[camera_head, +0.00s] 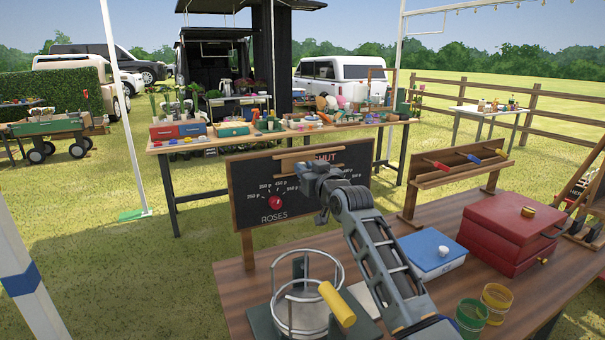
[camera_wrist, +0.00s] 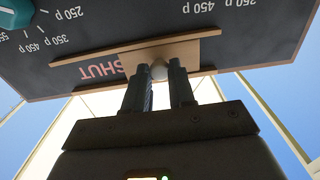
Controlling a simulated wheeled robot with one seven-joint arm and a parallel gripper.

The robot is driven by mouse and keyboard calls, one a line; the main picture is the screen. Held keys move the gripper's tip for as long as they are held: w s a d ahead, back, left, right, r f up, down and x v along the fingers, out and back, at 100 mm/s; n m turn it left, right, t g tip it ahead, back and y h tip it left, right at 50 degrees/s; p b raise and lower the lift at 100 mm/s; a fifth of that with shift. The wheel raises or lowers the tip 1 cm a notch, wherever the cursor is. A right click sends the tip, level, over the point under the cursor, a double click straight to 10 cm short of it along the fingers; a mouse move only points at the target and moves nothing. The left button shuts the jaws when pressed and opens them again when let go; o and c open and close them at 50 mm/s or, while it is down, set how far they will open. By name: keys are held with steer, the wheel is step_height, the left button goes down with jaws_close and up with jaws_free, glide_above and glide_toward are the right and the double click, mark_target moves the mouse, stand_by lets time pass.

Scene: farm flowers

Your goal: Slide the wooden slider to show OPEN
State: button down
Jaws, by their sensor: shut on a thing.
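The dark price board (camera_head: 245,190) stands upright at the back of the near table. At its top is the wooden slider (camera_head: 293,165), with the red word SHUT showing beside it to the right. In the wrist view the board appears upside down, with the slider (camera_wrist: 188,53) across its edge and SHUT partly visible to the left of my fingers. My gripper (camera_wrist: 160,80) is shut on a pale round knob (camera_wrist: 159,70) at the slider. In the head view my gripper (camera_head: 312,182) is in front of the board, and its fingertips are hard to make out.
The near table (camera_head: 430,285) holds a metal ring stand with a yellow handle (camera_head: 337,304), a blue-lidded box (camera_head: 432,252), a red case (camera_head: 508,232) and two small tins. A wooden rack (camera_head: 455,168) stands to the right of the board. Grass lies beyond.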

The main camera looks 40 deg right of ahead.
steer(key=shift+s+d+b, duration=0.45)
steer(key=shift+d+b, duration=0.55)
steer(key=shift+d, duration=0.45)
steer(key=shift+s+d+b, duration=0.4)
steer(key=shift+d+b, duration=0.65)
steer(key=shift+d, duration=0.4)
steer(key=shift+s+d+b, duration=0.45)
steer(key=shift+d+b, duration=0.55)
steer(key=shift+d, duration=0.45)
steer(key=c, duration=0.9)
jaws_free()
steer(key=shift+c, duration=0.2)
steer(key=b+v, duration=0.1)
steer(key=v, duration=0.6)
steer(key=shift+s, duration=0.4)
steer(key=shift+a, duration=0.1)
